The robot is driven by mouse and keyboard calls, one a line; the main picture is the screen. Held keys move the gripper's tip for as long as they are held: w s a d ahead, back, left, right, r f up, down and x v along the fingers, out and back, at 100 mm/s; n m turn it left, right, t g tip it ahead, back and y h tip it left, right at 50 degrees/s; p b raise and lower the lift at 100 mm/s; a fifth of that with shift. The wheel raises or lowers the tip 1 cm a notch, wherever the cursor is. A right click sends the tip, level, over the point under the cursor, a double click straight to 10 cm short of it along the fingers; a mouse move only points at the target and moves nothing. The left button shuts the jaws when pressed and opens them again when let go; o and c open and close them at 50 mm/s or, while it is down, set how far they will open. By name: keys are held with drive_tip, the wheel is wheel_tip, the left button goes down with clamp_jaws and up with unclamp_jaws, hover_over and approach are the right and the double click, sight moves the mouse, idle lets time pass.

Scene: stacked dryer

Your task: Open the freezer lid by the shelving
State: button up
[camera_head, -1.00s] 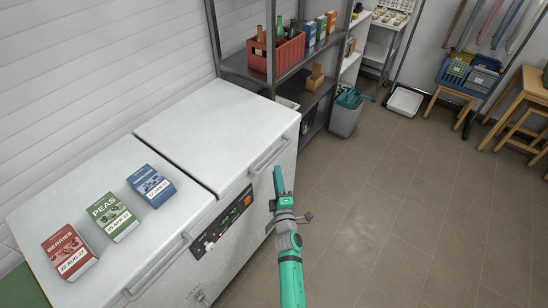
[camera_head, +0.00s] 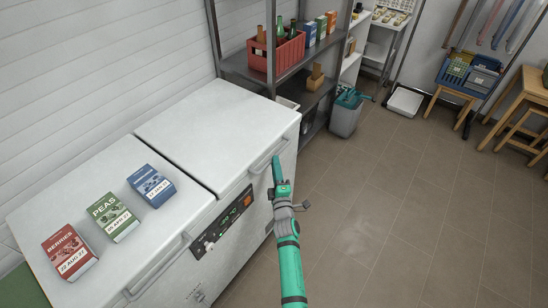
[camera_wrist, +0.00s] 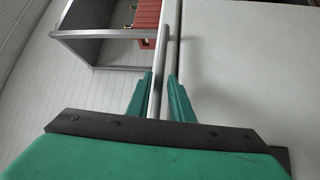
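The white chest freezer has two lids side by side. The lid by the shelving (camera_head: 215,125) is shut, with nothing on it. Its bar handle (camera_head: 266,157) runs along the front edge and also shows in the wrist view (camera_wrist: 162,62). My gripper (camera_head: 277,162) is at this handle, in front of the freezer. In the wrist view, my green fingers (camera_wrist: 160,80) are apart, one on each side of the bar. I cannot tell whether either finger touches it.
Berries (camera_head: 69,252), peas (camera_head: 113,217) and a blue box (camera_head: 151,186) lie on the other lid (camera_head: 95,180). A control panel (camera_head: 222,222) is on the freezer front. A metal shelf (camera_head: 240,68) with a red crate (camera_head: 285,54) stands beyond the freezer.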

drive_tip(key=shift+w+a+r, duration=0.15)
drive_tip(key=shift+w+a, duration=0.05)
drive_tip(key=shift+w, duration=0.8)
drive_tip(key=shift+w+a+r, duration=0.15)
drive_tip(key=shift+w, duration=0.8)
clamp_jaws()
